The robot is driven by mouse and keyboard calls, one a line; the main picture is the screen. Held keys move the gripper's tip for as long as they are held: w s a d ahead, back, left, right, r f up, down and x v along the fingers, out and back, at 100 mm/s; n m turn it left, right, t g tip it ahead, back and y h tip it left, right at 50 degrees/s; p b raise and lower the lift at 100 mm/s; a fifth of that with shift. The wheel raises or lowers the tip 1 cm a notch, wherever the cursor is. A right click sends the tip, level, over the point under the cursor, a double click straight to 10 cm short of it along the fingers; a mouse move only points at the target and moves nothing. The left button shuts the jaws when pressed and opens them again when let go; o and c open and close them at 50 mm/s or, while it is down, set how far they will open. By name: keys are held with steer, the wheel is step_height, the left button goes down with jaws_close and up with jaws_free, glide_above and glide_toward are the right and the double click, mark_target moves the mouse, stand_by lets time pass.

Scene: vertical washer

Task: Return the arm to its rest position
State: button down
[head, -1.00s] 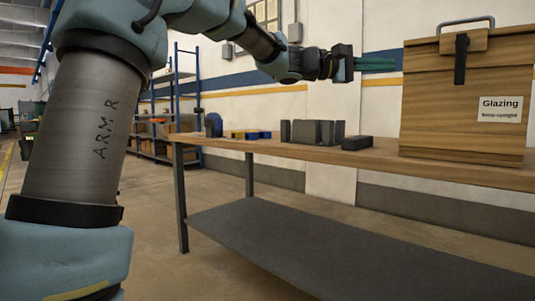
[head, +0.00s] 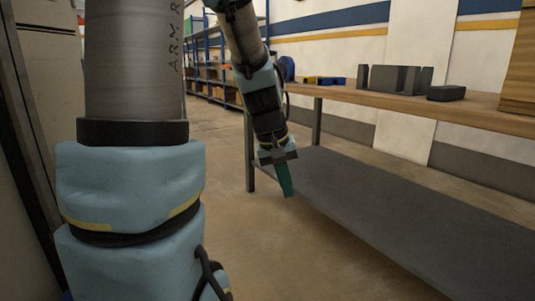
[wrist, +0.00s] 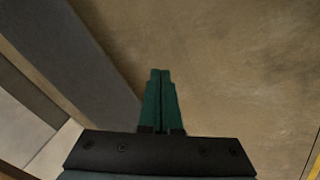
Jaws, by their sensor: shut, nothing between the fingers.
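My gripper (head: 286,180) hangs below the level of the table top in the head view, its teal fingers pointing down toward the floor. It is in front of the table's left end, close to the lower shelf's near left corner in the picture. In the wrist view my gripper (wrist: 161,75) shows its two teal fingers side by side and closed together, with nothing between them. My arm comes down from the top of the head view, its upper links standing at the left.
The wooden table (head: 480,119) with a dark lower shelf (head: 400,220) stands at the right. A dark grey fixture (head: 395,78) and a dark block (head: 446,93) are on it. A wooden box (head: 520,75) is cut off at the right edge. The floor (head: 270,260) below is bare.

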steer(key=s+a+f+m+y+p, duration=0.1)
steer(key=s+a+f, duration=0.15)
steer(key=a, duration=0.35)
steer(key=s+a+f+y+p, duration=0.1)
steer(key=s+a+y, duration=0.1)
steer(key=s+a, duration=0.3)
step_height(320, 180, up, 35)
steer(key=w+p, duration=0.1)
steer(key=p, duration=3.3)
steer(key=shift+a+r+p, duration=0.15)
steer(key=shift+p, duration=0.25)
